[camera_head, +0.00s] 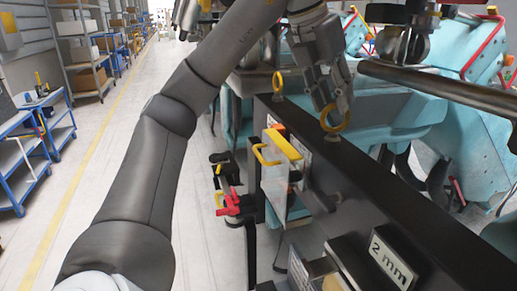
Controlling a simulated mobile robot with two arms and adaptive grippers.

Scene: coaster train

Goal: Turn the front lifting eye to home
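Two yellow ring-shaped lifting eyes stand on the long dark beam (375,190). The nearer eye (334,128) is upright at mid-beam; the farther eye (278,82) stands toward the beam's far end. I cannot tell which the task calls front. My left arm reaches across from the lower left, and my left gripper (335,98) points down at the nearer eye. Its fingertips are at the top of that ring and partly cover it. I cannot tell whether they close on it. No home mark for the eye is readable. My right gripper is not in view.
A panel with yellow handles (281,144) and a red clamp (236,203) are on the beam's left side. A "2 mm" plate (392,262) is close in front. A dark bar (440,88) crosses at right, near teal train seats (470,140). The left aisle floor (95,180) is clear.

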